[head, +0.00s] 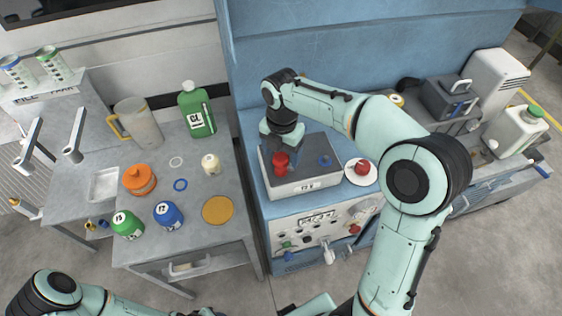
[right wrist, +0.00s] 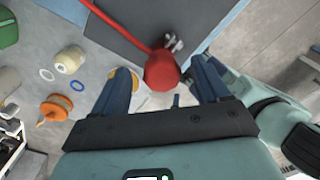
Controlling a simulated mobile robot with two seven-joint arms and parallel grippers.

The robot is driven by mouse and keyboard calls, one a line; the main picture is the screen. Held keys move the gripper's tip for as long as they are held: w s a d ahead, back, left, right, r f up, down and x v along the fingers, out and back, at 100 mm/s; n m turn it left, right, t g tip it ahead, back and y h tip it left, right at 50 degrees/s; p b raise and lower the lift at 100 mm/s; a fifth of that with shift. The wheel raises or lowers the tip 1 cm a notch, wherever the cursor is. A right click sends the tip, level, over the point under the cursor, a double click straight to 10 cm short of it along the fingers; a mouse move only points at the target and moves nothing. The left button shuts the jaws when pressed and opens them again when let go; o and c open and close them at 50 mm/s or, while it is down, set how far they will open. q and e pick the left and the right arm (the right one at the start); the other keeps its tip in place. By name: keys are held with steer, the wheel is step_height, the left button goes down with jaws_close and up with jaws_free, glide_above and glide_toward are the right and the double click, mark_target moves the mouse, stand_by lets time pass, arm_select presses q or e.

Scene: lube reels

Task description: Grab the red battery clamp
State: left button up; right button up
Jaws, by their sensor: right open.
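The red battery clamp (head: 280,163) is at the left part of the grey box top (head: 305,186) on the blue bench. In the right wrist view the clamp (right wrist: 161,72) has a red body, a silver metal end and a red cable (right wrist: 106,14) running to the upper left. My right gripper (head: 284,150) points down over the clamp. Its two dark blue fingers are open, one on each side of the red body, with visible gaps. Whether the clamp touches the box is hidden. My left arm shows at the lower left; its gripper is out of view.
A blue clamp (head: 325,161) sits on the same box, to the right. A white plate (head: 348,172) with a red object is beside the box.

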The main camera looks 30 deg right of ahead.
mark_target(280, 166)
steer(key=f, duration=0.2)
steer(key=a+f, duration=0.1)
steer(key=shift+s+f, duration=0.4)
steer(key=shift+f, duration=0.5)
steer(key=c, duration=1.1)
steer(key=shift+r, duration=0.1)
